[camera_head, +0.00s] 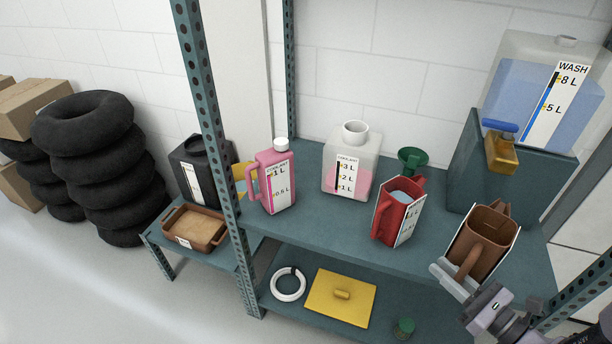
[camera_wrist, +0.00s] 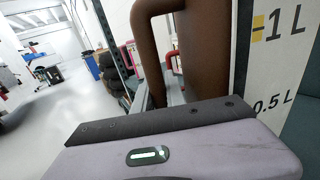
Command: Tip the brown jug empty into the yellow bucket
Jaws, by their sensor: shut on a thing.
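The brown jug (camera_head: 493,226) is at the right end of the shelf unit, its open top towards the camera and a white scale label on its side. I cannot tell whether it touches the shelf, and no liquid clearly shows inside. My gripper (camera_head: 458,280) is shut on its handle. In the wrist view the brown jug (camera_wrist: 207,50) rises close behind the gripper, its handle at the left and the label at the right. A yellow thing (camera_head: 240,174) is mostly hidden behind the pink bottle; I cannot tell whether it is the yellow bucket.
On the upper shelf (camera_head: 330,226) stand the pink bottle (camera_head: 275,183), a white canister (camera_head: 351,165), a red jug (camera_head: 398,212) and a green funnel (camera_head: 412,160). A wash tank (camera_head: 530,90) with a brass tap stands behind the jug. A yellow lid (camera_head: 340,298) lies below.

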